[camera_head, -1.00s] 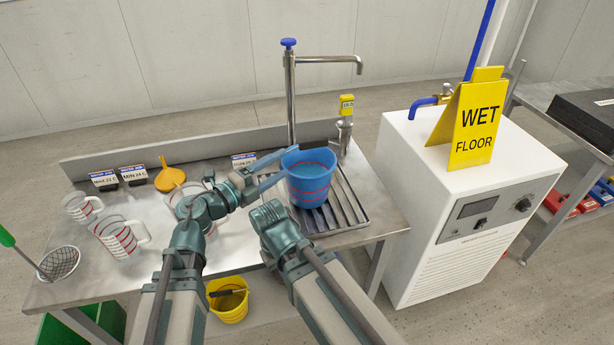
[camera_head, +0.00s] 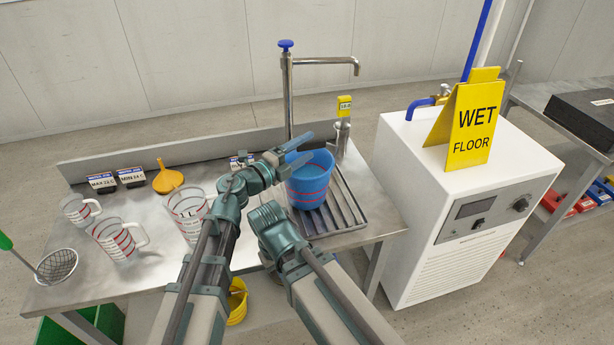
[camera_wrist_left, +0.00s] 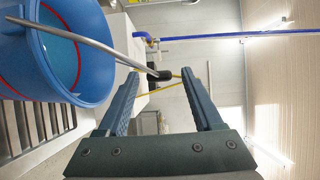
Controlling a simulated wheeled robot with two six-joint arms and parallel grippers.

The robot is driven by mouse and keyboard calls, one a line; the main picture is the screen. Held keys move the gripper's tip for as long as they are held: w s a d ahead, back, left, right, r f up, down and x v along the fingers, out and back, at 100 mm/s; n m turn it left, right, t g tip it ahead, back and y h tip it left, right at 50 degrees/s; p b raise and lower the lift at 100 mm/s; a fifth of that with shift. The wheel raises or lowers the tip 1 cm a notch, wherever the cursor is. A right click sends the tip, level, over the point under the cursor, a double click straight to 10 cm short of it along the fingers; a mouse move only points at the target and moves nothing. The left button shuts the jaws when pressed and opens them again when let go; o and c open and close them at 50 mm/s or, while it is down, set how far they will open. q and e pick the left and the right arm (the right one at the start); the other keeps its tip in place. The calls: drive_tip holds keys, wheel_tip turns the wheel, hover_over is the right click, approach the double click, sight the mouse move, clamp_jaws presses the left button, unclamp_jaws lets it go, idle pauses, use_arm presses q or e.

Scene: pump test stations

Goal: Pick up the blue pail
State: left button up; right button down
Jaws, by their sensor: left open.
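The blue pail (camera_head: 311,187), with red lines around it, stands upright on the ribbed drain tray (camera_head: 352,218) at the right end of the steel bench. In the left wrist view, the pail (camera_wrist_left: 98,75) is left of the open left gripper (camera_wrist_left: 160,76). A grey bar with a dark end crosses the pail's mouth and reaches between the fingers in that picture; I cannot tell whether they touch. My right arm shows, but its fingers do not.
A tall tap (camera_head: 290,95) stands behind the pail, its spout pointing right. Measuring jugs (camera_head: 117,240), a yellow funnel (camera_head: 167,180) and a strainer (camera_head: 57,266) stand left. A white cabinet (camera_head: 470,215) with a wet-floor sign (camera_head: 470,122) stands right.

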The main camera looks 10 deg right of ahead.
use_arm(q)
drive_tip(key=x, duration=0.2)
drive_tip(key=shift+w+d, duration=0.25)
drive_tip(key=shift+d, duration=0.05)
drive_tip(key=shift+c, duration=0.3)
clamp_jaws()
idle(0.8)
